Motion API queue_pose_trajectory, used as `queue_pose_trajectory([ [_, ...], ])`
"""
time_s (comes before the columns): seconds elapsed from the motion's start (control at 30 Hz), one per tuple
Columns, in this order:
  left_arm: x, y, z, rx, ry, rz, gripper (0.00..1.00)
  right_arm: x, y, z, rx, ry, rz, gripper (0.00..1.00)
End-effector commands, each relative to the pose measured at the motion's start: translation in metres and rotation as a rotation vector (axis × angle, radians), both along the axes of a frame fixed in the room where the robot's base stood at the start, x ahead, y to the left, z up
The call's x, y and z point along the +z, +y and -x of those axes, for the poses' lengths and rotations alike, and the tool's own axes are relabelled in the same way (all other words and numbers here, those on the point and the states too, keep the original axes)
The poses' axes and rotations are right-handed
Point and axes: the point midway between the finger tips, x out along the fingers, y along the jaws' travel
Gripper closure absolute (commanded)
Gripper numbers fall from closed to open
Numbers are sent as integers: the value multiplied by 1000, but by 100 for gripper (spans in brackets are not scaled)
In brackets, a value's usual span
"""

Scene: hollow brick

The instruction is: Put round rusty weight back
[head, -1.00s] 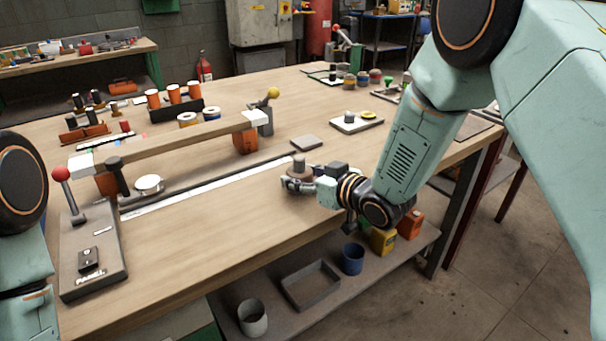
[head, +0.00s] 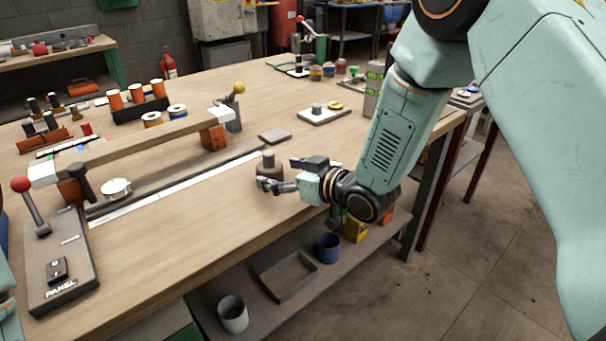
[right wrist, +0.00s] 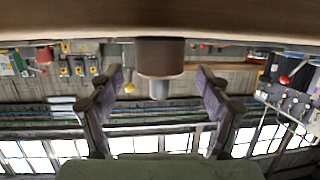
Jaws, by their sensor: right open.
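The round rusty weight (head: 269,171), a brown disc with a grey knob on top, stands upright on the wooden table near its front right edge. In the right wrist view the weight (right wrist: 160,57) shows upside down, centred ahead of the two fingers. My right gripper (head: 280,173) is open just to the right of the weight, its fingers pointing at it. In the right wrist view the gripper (right wrist: 160,88) has its fingers wide apart with a clear gap on each side of the weight. My left gripper is out of view.
A flat grey plate (head: 275,136) lies behind the weight. A white pad (head: 324,116) with a small grey piece and a yellow ring lies farther back. A long wooden beam (head: 135,146) on orange blocks runs to the left. The tabletop in front of the weight is clear.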

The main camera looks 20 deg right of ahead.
Motion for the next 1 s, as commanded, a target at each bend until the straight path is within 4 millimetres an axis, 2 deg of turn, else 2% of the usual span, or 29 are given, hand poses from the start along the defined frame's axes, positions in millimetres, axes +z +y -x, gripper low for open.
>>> queue_pose_trajectory([
  [0.13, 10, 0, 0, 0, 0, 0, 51, 13, -16, 28, -5, 2, -6, 22],
  [0.4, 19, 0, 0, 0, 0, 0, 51, 22, -35, 60, -4, 2, -3, 22],
  [0.63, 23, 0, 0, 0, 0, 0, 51, 26, -40, 73, -1, -1, -1, 22],
  [1.0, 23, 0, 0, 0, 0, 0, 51, 26, -41, 75, 0, 0, 1, 22],
])
